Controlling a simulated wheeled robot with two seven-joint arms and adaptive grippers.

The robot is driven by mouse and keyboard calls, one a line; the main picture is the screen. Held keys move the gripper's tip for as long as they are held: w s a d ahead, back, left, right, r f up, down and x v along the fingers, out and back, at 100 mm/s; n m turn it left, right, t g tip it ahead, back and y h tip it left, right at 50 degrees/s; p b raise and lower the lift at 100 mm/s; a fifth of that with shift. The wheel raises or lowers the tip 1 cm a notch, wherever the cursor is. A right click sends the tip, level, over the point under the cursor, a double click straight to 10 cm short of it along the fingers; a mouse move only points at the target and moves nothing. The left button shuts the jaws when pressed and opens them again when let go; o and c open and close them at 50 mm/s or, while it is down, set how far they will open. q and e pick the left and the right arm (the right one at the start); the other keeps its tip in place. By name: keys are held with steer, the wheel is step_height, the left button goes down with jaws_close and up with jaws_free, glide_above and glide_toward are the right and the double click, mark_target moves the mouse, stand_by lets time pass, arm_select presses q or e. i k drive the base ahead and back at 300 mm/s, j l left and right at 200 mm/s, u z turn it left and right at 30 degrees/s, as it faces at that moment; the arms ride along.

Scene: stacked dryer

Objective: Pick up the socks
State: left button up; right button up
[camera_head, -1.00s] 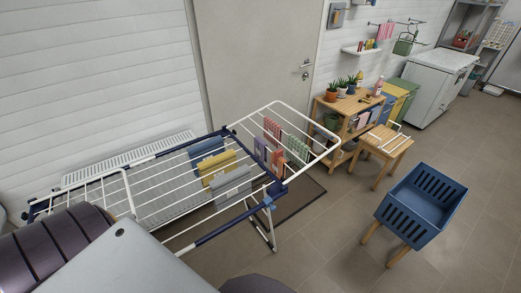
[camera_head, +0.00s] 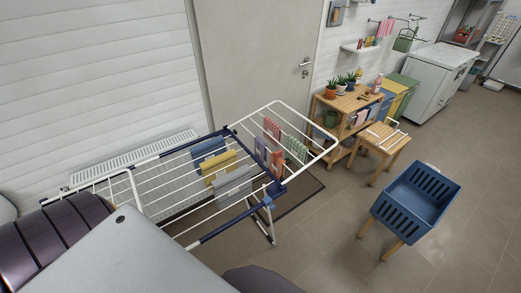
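Several small striped cloths, which look like socks, hang on the right part of a white and blue drying rack (camera_head: 200,238). A red one (camera_head: 271,128) and a green one (camera_head: 297,148) hang toward the outer side. A purple one (camera_head: 261,149) and an orange-red one (camera_head: 276,164) hang nearer the blue joint. Larger blue (camera_head: 208,150), yellow (camera_head: 219,167) and grey (camera_head: 233,186) cloths hang on the middle bars. Neither of my grippers shows in the head view.
A blue slotted basket (camera_head: 416,203) on wooden legs stands at the right, with a wooden stool (camera_head: 382,140) behind it. A wooden shelf (camera_head: 350,102) with potted plants stands by the wall. The tiled floor (camera_head: 335,215) between rack and basket is clear.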

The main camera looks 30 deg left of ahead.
mark_target(260, 152)
steer(key=i+l+u, duration=0.2)
steer(key=i, duration=0.15)
steer(key=i+u, duration=0.2)
steer(key=i, duration=0.2)
steer(key=i+l+u, duration=0.2)
steer(key=i+l, duration=0.05)
steer(key=i, duration=0.1)
